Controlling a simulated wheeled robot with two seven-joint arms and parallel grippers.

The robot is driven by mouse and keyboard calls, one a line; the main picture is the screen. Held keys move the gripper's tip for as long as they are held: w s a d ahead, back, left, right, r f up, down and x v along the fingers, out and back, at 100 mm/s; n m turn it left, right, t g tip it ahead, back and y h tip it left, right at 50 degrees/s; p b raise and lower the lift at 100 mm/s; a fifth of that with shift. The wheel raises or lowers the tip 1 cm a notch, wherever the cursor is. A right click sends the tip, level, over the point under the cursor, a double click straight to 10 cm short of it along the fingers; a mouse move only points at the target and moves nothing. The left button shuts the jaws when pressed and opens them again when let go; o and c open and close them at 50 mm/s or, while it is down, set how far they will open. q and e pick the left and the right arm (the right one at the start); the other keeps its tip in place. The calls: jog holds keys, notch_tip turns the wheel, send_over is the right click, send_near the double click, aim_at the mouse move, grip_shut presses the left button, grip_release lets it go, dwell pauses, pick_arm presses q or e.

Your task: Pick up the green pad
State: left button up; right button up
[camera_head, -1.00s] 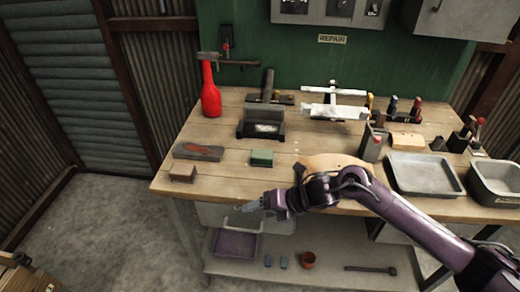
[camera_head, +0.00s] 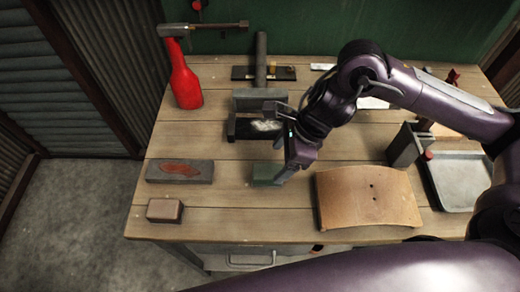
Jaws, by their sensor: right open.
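The green pad (camera_head: 264,173) lies on the wooden workbench (camera_head: 235,222), in front of the dark metal holder. It is a small block, and my right gripper partly covers its right end. My right gripper (camera_head: 279,144) is open, with its fingers spread above and just to the right of the pad. One finger is close to the pad's right end; I cannot tell whether it touches. My left gripper is not in view.
A grey stone with a reddish patch (camera_head: 180,171) and a brown block (camera_head: 165,210) lie to the left. A curved wooden board (camera_head: 366,198) lies to the right, beside a grey tray (camera_head: 462,180). A red bottle (camera_head: 184,82) stands at the back left.

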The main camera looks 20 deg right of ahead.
aim_at(268, 171)
jog(key=shift+s+a+f+p, duration=0.1)
jog(key=shift+a+f+p, duration=0.25)
jog(key=shift+f, duration=0.3)
jog(key=shift+s+a+f+p, duration=0.1)
jog(key=shift+a+f+p, duration=0.2)
jog(key=shift+f, duration=0.3)
jog(key=x, duration=0.1)
jog(key=p+x, duration=0.1)
jog(key=shift+w+a+f, duration=0.15)
jog(key=shift+w+f, duration=0.2)
jog(key=shift+x, duration=0.9)
jog(key=shift+w, duration=0.1)
jog(key=c, duration=1.1)
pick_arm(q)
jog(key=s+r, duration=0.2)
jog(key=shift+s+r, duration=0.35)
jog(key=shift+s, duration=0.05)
pick_arm(e)
jog(key=shift+r, duration=0.1)
